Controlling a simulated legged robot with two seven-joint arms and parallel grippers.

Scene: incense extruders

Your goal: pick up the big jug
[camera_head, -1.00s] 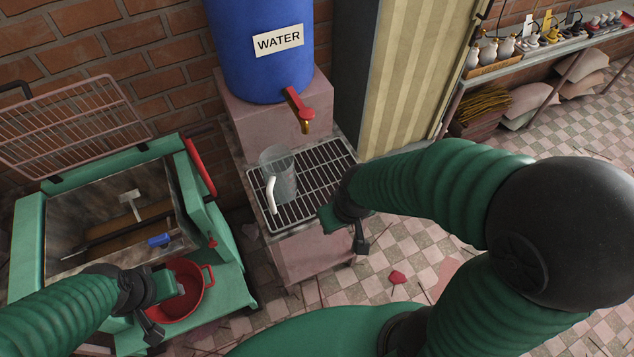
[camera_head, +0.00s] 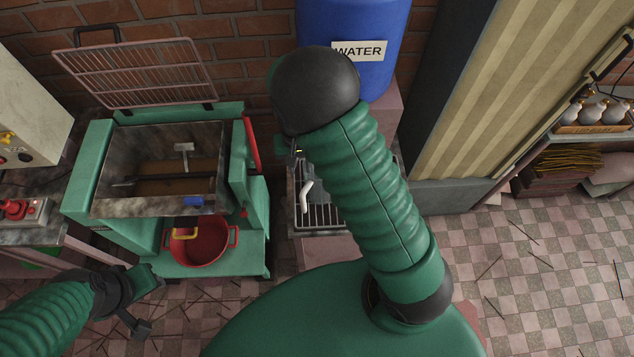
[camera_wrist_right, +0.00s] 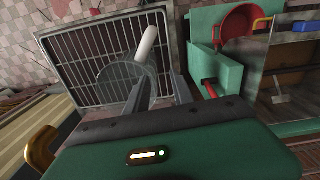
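The big jug is clear glass with a white handle. In the head view its handle (camera_head: 306,196) shows over the wire rack (camera_head: 318,218), and most of its body is hidden behind my right arm. In the right wrist view the glass jug (camera_wrist_right: 122,84) is on the rack, just beyond my right gripper (camera_wrist_right: 162,77). The two right fingers are apart with nothing held between them; the left finger overlaps the jug's glass in the picture. My left gripper (camera_head: 146,300) is open and empty at the lower left, far from the jug.
A blue water barrel (camera_head: 352,40) stands behind the rack. A green machine with an open mesh lid (camera_head: 135,75) is left of the rack, with a red pot (camera_head: 203,243) on its lower shelf. A striped panel (camera_head: 490,85) stands to the right.

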